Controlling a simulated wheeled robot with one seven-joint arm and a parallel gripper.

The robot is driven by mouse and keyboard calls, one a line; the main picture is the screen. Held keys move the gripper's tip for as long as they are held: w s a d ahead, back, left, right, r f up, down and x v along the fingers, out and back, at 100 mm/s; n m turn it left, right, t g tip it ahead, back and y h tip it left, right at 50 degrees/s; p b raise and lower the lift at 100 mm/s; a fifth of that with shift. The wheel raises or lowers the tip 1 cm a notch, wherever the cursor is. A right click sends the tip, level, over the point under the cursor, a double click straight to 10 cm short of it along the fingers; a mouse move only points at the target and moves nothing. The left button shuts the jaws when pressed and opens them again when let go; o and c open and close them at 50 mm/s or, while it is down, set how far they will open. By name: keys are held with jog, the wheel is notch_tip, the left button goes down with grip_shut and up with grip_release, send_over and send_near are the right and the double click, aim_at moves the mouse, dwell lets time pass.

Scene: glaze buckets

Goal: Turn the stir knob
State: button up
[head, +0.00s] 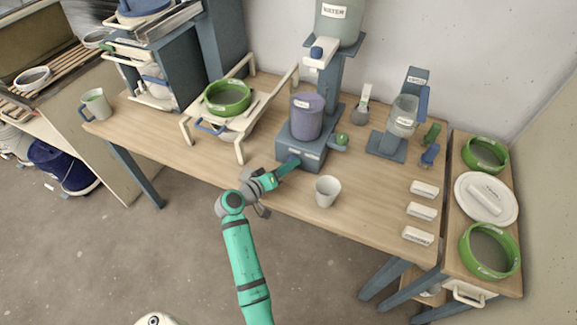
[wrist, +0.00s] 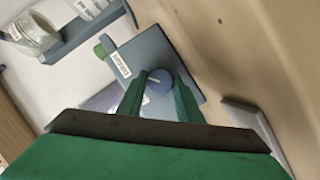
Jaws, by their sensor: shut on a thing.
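The stir knob (wrist: 159,81) is a round blue-grey dial with a pale line across it, on the front face of the blue-grey stirrer base (head: 303,147). In the wrist view it sits between the two green fingers of my gripper (wrist: 160,84), which are shut on it. In the head view my gripper (head: 284,168) reaches the front left of the base, and the fingers hide the knob. A purple-grey bucket (head: 306,117) stands on the base. A green knob (head: 341,140) sticks out at the base's right side.
A white cup (head: 327,191) stands close to the right of my gripper. A water tank (head: 339,22) stands behind the stirrer. A green-rimmed sieve (head: 228,97) rests on a rack to the left. Several white labelled blocks (head: 420,210) lie at the table's right.

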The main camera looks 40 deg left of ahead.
dwell(0.3)
jog(key=o, duration=1)
jog(key=shift+o, duration=0.2)
jog(key=v, duration=1)
jog(key=shift+s, duration=0.4)
